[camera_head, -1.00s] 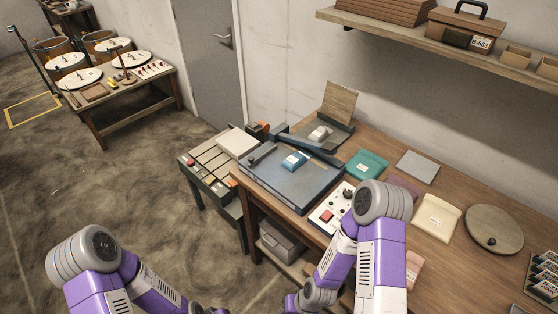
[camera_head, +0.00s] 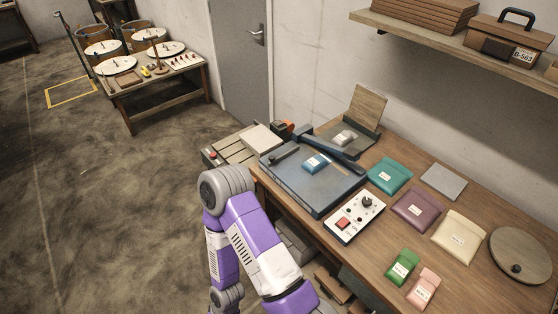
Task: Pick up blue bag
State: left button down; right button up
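A small light-blue bag (camera_head: 317,163) with a white label lies on top of the flat blue-grey machine (camera_head: 300,190) on the wooden workbench. A teal bag (camera_head: 389,175) lies on the bench just right of the machine. One of my arms, which looks like the left, reaches up from the bottom centre. It stands in front of the bench's left corner, and its gripper is below the frame. My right arm and gripper do not show. No gripper is seen touching either bag.
Purple (camera_head: 418,209), cream (camera_head: 458,236), green (camera_head: 402,267) and pink (camera_head: 423,288) bags lie on the bench. A control box (camera_head: 355,219) stands before the machine, and a round wooden disc (camera_head: 520,256) lies far right. A shelf (camera_head: 450,47) overhangs the bench. Floor at left is open.

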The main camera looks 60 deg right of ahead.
aim_at(317, 162)
jog(key=i, duration=1.4)
jog(key=z, duration=2.45)
